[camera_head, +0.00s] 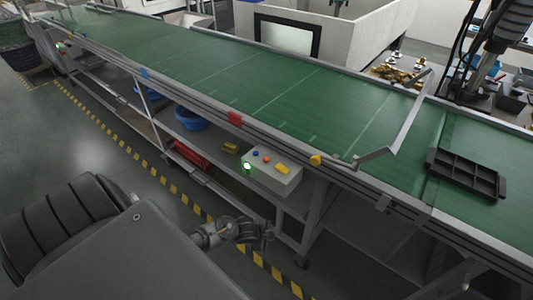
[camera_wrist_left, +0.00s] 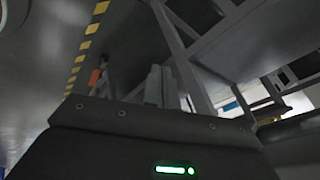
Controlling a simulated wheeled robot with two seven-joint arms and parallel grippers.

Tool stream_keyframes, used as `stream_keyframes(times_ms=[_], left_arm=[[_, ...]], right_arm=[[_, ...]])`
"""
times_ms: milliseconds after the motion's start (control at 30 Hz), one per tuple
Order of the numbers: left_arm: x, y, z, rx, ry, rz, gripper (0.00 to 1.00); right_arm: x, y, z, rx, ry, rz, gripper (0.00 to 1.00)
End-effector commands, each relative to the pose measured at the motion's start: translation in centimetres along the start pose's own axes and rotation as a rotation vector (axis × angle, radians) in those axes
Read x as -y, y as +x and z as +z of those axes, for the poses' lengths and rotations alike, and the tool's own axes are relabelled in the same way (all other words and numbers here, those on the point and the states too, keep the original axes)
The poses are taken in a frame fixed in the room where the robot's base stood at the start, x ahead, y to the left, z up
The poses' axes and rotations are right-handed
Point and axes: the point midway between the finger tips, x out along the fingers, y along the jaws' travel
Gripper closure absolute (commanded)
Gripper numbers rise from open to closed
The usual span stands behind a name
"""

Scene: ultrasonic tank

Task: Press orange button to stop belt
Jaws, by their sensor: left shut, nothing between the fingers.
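A pale control box (camera_head: 272,180) is mounted on the near side of the conveyor frame. On its top are a yellow-orange button (camera_head: 282,169), a small red button (camera_head: 266,160) and a blue button (camera_head: 255,153). A green light (camera_head: 247,167) glows at its left end. My left gripper (camera_head: 262,232) is shut and empty, lower than the box and in front of it, apart from it. In the left wrist view its grey fingers (camera_wrist_left: 157,86) show close together; the box is not clear there. My right gripper is not in view.
The green belt (camera_head: 215,75) runs diagonally above the box, with a dark compartment tray (camera_head: 465,175) on it at right. An orange knob (camera_head: 316,160) and a bent metal guide (camera_head: 405,125) sit at the belt's edge. A frame leg (camera_head: 309,225) stands near my left gripper.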

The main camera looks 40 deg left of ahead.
Motion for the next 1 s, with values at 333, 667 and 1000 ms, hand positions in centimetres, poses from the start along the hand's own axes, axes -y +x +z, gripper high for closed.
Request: stream_keyframes(times_ms=[333,667,1000], left_arm=[[13.9,-12.7,-11.7,-0.082,0.670,-0.163,1.00],[26.7,-20.1,-9.9,-0.033,1.349,-0.168,1.00],[32.1,-24.9,-6.2,-0.009,1.581,-0.100,1.00]], right_arm=[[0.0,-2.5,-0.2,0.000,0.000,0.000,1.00],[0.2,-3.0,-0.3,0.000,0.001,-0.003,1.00],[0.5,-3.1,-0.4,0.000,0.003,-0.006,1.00]])
